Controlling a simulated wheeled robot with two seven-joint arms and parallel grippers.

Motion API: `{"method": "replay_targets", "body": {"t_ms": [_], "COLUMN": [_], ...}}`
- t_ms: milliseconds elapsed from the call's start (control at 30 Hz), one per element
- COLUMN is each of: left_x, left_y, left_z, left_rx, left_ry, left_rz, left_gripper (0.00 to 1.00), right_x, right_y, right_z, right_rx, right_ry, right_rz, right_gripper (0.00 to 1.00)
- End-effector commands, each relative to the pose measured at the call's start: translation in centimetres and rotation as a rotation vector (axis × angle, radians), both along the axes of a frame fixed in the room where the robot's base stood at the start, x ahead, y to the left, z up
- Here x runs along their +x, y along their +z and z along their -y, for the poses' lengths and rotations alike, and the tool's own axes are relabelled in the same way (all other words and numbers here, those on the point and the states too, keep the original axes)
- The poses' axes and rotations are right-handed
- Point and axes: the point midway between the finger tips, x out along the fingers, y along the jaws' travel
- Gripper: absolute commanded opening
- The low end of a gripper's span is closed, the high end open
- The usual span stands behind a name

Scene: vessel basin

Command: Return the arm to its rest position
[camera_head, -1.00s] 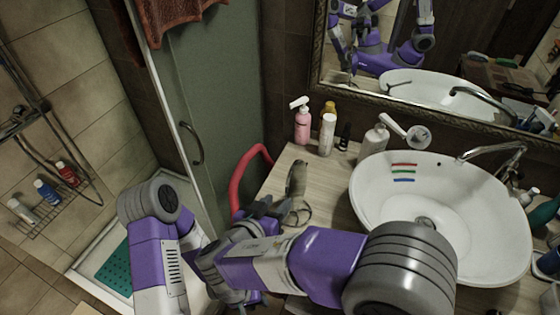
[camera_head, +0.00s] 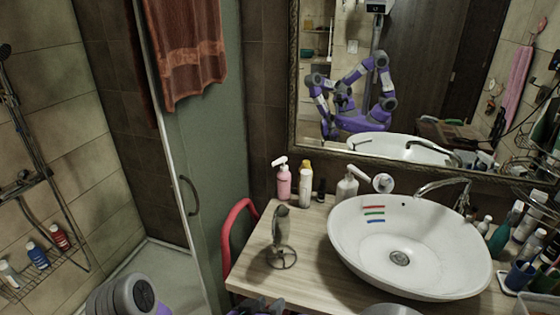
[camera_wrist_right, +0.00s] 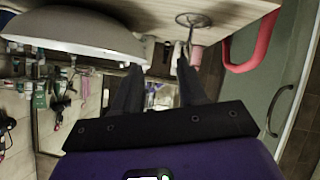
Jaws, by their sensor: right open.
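My right gripper (camera_head: 257,304) shows only as a small dark and purple piece at the bottom edge of the head view, below the counter's front edge. In the right wrist view its two dark fingers (camera_wrist_right: 157,72) are apart, with nothing held between them. A rounded grey joint of mine stands at the lower left of the head view, and another grey edge shows at the bottom right. My left gripper is out of view.
The wooden counter (camera_head: 310,275) carries a white basin (camera_head: 350,245), a metal stand (camera_head: 281,250), a pink pump bottle (camera_head: 284,183) and other bottles. A red curved rail (camera_head: 231,240) stands at its left end, beside the glass shower door (camera_head: 215,150). A mirror hangs behind.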

Motion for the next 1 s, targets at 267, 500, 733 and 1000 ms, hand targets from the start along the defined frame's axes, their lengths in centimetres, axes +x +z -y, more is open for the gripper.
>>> {"method": "replay_targets", "body": {"t_ms": [267, 500, 733, 1000], "left_x": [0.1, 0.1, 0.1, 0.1], "left_y": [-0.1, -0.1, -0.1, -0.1], "left_z": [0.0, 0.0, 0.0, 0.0], "left_rx": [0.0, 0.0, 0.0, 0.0], "left_ry": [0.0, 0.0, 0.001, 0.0], "left_rz": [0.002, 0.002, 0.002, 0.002], "left_gripper": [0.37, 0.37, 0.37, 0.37], "right_x": [-1.9, -8.9, -13.1, -12.4], "right_y": [-9.8, -21.1, -27.5, -32.0], "right_z": [4.3, 7.5, 7.1, 10.6], "right_rx": [-0.042, 0.189, 0.674, 0.886], "right_ry": [0.002, 0.075, 0.154, 0.08], "right_rz": [-0.445, -1.018, -1.173, -0.941], "right_gripper": [0.41, 0.41, 0.41, 0.41]}}
